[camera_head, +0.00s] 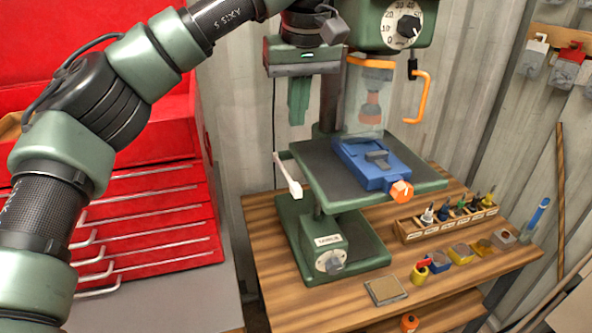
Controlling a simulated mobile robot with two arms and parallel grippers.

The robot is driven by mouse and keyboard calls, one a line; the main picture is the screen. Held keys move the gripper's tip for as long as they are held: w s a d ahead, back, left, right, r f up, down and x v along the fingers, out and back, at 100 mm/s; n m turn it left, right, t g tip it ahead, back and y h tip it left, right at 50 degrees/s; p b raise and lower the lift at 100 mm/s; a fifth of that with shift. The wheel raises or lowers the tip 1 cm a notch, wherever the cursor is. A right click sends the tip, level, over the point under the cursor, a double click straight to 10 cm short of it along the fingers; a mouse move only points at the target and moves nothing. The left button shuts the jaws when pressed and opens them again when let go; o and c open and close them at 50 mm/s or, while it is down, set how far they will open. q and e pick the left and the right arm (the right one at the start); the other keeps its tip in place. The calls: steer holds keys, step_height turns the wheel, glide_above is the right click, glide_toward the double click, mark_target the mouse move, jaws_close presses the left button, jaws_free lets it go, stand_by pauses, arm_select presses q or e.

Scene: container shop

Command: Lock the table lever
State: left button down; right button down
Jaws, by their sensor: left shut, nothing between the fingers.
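The drill press table (315,165) is a dark plate with green edges on the press column. The table lever (288,176) sticks out at its left side, a thin pale handle tilted up and left, with a whitish block at its lower end. My left gripper (298,122) points down above the lever, its green fingers together and empty, clear of the lever. My left arm comes in from the left and crosses the top of the view. My right gripper is not in view.
A blue vise (370,163) with an orange knob sits on the press table, under the chuck and clear guard. An orange feed handle (420,97) hangs at right. The wooden bench (272,262) carries a bit rack (447,222) and small parts. A red tool cabinet (150,215) stands left.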

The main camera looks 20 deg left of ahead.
arm_select(q)
steer(key=shift+f, duration=0.15)
steer(key=p, duration=0.3)
glide_above(294, 184)
steer(key=f, duration=1.2)
steer(key=shift+s+d, duration=0.2)
steer(key=shift+s, duration=0.2)
steer(key=shift+d+f, duration=0.1)
steer(key=shift+f, duration=0.65)
